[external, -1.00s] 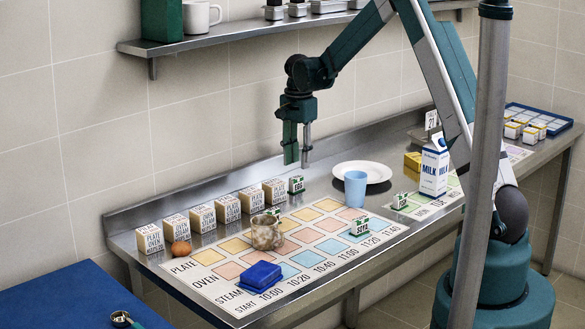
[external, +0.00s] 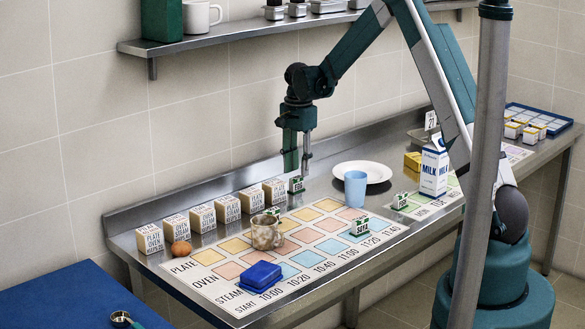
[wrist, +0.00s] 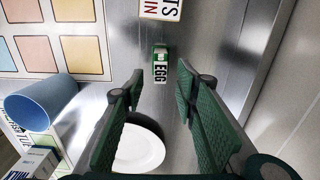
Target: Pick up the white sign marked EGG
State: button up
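The white EGG sign (external: 296,185) has a green base or clip. It stands on the steel counter at the back, just right of the row of cartons. In the wrist view the EGG sign (wrist: 160,68) lies ahead of the fingertips, lined up with the gap between them. My gripper (external: 298,170) points down just above the sign, fingers apart. In the wrist view my gripper (wrist: 160,82) is open and nothing is between its green fingers. I cannot tell whether the fingertips overlap the sign's top.
Several cartons (external: 228,209) stand left along the back wall; one carton (wrist: 161,8) is close to the sign. A white plate (external: 362,172) and blue cup (external: 355,189) stand to the right. A printed grid mat (external: 200,282) lies in front.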

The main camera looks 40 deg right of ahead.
aim_at(298, 177)
jog(key=shift+f, duration=2.6)
jog(key=shift+c, duration=0.6)
jog(key=c, duration=0.8)
